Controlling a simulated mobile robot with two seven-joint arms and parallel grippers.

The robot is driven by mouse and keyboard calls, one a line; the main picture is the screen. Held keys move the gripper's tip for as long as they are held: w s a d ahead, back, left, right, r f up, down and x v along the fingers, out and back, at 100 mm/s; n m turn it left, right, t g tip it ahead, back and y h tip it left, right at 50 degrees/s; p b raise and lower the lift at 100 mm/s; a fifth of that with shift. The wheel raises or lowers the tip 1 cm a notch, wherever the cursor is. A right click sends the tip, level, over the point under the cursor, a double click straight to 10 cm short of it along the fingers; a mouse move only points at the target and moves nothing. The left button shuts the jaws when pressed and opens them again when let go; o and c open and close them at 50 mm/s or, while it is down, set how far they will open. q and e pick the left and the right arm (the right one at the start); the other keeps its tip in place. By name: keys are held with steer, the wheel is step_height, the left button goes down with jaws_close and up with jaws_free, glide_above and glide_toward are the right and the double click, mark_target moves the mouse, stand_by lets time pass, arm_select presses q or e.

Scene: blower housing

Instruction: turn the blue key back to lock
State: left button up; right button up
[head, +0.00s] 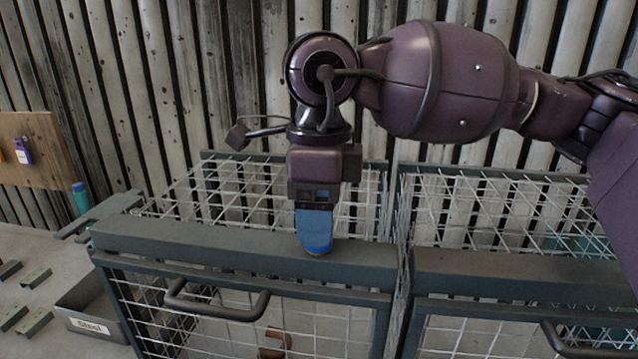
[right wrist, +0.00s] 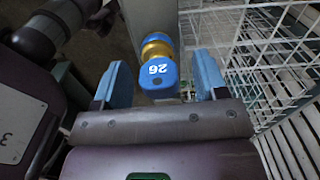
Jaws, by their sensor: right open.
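The blue key (right wrist: 157,78) has a rounded blue head marked 26 and shows in the right wrist view, in front of a brass-coloured cylinder (right wrist: 158,48). My right gripper (head: 314,248) points down at the top front rail of the left wire cage in the head view. Its two blue fingers (right wrist: 160,62) are open in the right wrist view, one on each side of the key head, with a gap showing on both sides. In the head view the fingers hide most or all of the key. My left gripper cannot be made out in either view.
The left cage's dark front rail (head: 170,243) runs under my right gripper, with a door handle (head: 217,304) below. A second wire cage (head: 520,272) stands to the right. A labelled grey bin (head: 85,325) and several small metal pieces lie at the left.

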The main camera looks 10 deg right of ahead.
steer(key=shift+f, duration=0.2)
steer(key=c, duration=1)
steer(key=shift+f+n+b, duration=0.1)
steer(key=shift+n+b, duration=0.35)
steer(key=shift+n, duration=0.35)
steer(key=shift+n+b, duration=0.65)
steer(key=shift+n, duration=0.95)
